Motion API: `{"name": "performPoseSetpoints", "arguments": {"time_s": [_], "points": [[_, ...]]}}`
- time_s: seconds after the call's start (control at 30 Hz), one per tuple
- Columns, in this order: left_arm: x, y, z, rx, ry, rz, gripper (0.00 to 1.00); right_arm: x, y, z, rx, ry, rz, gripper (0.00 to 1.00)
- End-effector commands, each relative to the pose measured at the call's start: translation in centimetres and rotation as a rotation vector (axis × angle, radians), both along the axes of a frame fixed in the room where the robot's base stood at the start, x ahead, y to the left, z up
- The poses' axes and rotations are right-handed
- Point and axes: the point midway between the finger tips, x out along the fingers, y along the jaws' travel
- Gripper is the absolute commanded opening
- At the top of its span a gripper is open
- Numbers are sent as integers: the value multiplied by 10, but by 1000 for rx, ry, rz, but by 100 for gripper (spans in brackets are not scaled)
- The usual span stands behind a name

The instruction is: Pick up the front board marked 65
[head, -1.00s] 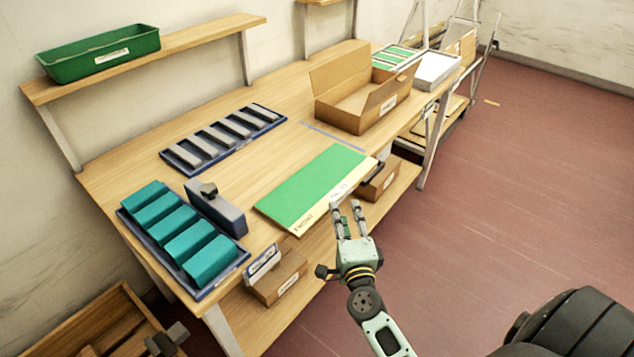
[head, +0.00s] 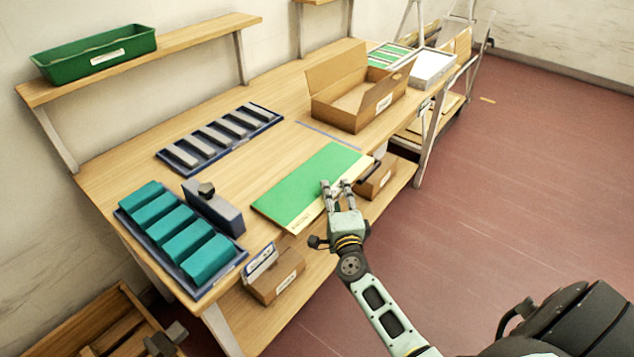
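A flat green board (head: 305,187) with a pale yellow strip along its front edge lies on the wooden table. Small dark print shows at the strip's near left end, too small for me to read as 65. My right gripper (head: 336,184) is at the board's front edge, right of the middle. Its two fingers are apart with nothing seen between them, and the tips overlap the board's edge in the head view. I cannot tell whether they touch it. The fingers and hand hide part of the strip.
A tray of teal blocks (head: 121,216) and a grey-blue block with a dark knob (head: 222,212) stand left of the board. A tray of grey bars (head: 166,162) lies behind. An open cardboard box (head: 345,118) stands beyond. Small boxes (head: 277,283) sit on the lower shelf.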

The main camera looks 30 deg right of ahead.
Motion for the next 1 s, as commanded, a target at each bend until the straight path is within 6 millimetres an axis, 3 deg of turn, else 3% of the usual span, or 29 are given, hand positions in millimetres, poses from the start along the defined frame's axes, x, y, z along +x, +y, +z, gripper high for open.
{"name": "performPoseSetpoints", "arguments": {"time_s": [0.37, 1.0], "points": [[0, -1, 0, -1, 0, -1, 0, 0, 0, 0, 0, 0, 1, 0], [0, -1, 3, -1, -1, 1, 0, 0, 0, 6, 2, -2, 0, 0]]}}
